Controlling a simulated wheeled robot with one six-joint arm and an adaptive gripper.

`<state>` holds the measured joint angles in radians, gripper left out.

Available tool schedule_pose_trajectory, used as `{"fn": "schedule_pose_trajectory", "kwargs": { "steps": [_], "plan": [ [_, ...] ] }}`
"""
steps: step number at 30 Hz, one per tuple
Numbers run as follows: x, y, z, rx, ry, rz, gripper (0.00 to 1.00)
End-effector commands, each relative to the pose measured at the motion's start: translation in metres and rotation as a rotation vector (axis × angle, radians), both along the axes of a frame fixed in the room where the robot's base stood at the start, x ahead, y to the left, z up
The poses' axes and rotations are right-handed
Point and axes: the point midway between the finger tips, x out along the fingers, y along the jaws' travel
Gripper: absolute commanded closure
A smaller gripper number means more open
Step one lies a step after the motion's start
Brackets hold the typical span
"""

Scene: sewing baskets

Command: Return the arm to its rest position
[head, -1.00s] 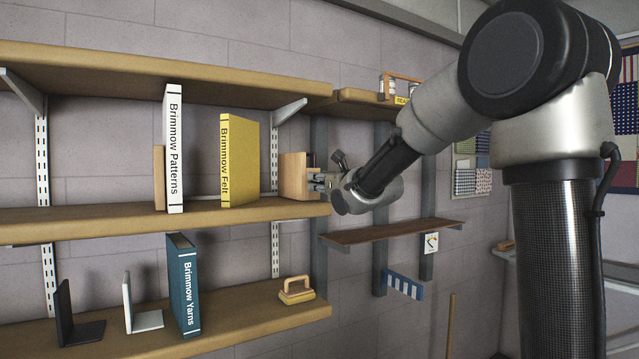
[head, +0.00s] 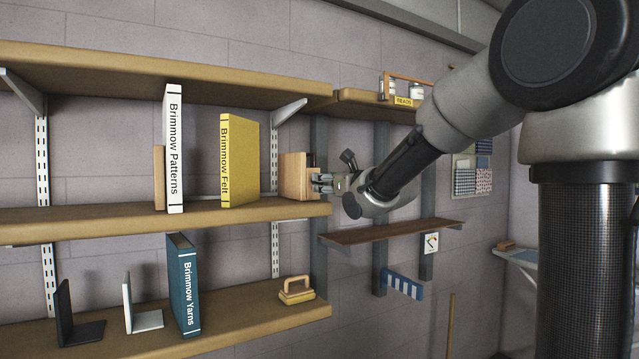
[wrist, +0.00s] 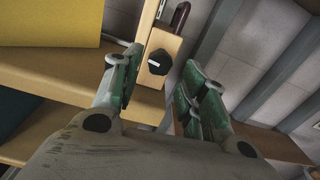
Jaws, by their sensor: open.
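My gripper (head: 322,182) is at the right end of the middle shelf, beside a light wooden block (head: 294,176). In the wrist view, my gripper (wrist: 160,88) is open, with its green-padded fingers apart and nothing clamped between them. The wooden block (wrist: 161,44) with a dark knob (wrist: 159,62) shows ahead, between the fingertips in the picture. I cannot tell whether a finger touches it. My arm reaches in from the right, bent at the elbow.
A yellow book (head: 238,160) and a white book (head: 174,150) stand on the middle shelf (head: 100,222). Below are a teal book (head: 184,285), bookends and a wooden-handled tool (head: 296,290). A narrow brown shelf (head: 390,232) sits to the right. A bead rack (head: 404,100) is above.

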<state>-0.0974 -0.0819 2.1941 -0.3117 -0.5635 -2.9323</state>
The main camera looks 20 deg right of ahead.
Motion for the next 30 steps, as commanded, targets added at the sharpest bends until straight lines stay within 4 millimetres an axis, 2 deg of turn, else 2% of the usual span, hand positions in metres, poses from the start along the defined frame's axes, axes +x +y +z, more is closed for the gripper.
{"fn": "schedule_pose_trajectory", "kwargs": {
  "steps": [3, 7, 17, 20, 23, 25, 28, 30],
  "plan": [
    [-0.013, -0.004, 0.001, 0.001, -0.001, -0.001, 0.57],
    [-0.02, -0.006, 0.0, 0.002, 0.0, -0.001, 0.57],
    [-0.021, -0.006, 0.0, 0.008, 0.002, 0.0, 0.57],
    [-0.021, -0.006, -0.001, 0.08, 0.026, -0.002, 0.57],
    [-0.021, -0.011, -0.016, 0.261, 0.135, -0.03, 0.57],
    [-0.022, -0.018, -0.038, 0.451, 0.26, -0.086, 0.57],
    [-0.032, -0.032, -0.083, 0.77, 0.469, -0.228, 0.57],
    [-0.048, -0.042, -0.112, 0.997, 0.592, -0.359, 0.57]
  ]
}}
